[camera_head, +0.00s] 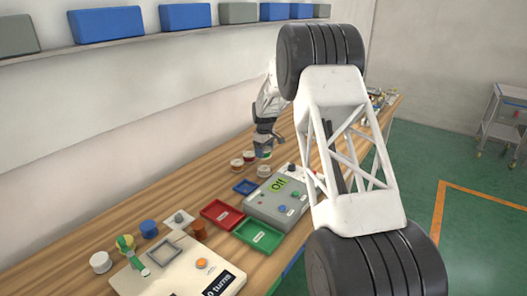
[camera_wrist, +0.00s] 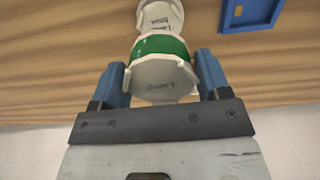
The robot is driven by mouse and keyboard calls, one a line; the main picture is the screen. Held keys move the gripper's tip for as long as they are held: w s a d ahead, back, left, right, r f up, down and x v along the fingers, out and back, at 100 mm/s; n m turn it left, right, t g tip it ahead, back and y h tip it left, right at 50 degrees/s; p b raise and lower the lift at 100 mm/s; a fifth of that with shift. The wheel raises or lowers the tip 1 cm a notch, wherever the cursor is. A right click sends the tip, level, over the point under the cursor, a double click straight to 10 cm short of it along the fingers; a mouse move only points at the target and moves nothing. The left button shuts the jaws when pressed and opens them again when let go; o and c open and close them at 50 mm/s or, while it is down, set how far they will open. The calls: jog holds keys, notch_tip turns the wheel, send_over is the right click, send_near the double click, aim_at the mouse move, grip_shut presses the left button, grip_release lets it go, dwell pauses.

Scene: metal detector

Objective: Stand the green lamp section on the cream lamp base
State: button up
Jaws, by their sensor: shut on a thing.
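My gripper (camera_head: 264,146) is shut on the green lamp section (camera_wrist: 161,50), a pale piece with a green band. In the wrist view the blue fingers of my gripper (camera_wrist: 161,80) sit on either side of it. The cream lamp base (camera_wrist: 160,14) shows just beyond the section in the wrist view, partly hidden by it and cut off at the top edge. In the head view the base (camera_head: 263,171) stands on the table, and the held section (camera_head: 264,155) appears directly above it. I cannot tell whether they touch.
Two red-and-cream pieces (camera_head: 243,160) stand left of the base. A small blue tray (camera_head: 245,187), a red tray (camera_head: 222,214), a green tray (camera_head: 258,237) and a grey control box (camera_head: 279,203) lie nearer. A white panel (camera_head: 180,272) fills the table's near end.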

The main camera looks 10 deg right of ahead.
jog(key=shift+f, duration=0.15)
jog(key=shift+f, duration=2.3)
jog(key=shift+f, duration=0.5)
dwell(1.1)
jog(key=o, duration=0.9)
jog(key=shift+r, duration=0.1)
jog(key=shift+r, duration=3.65)
jog(key=shift+r, duration=0.1)
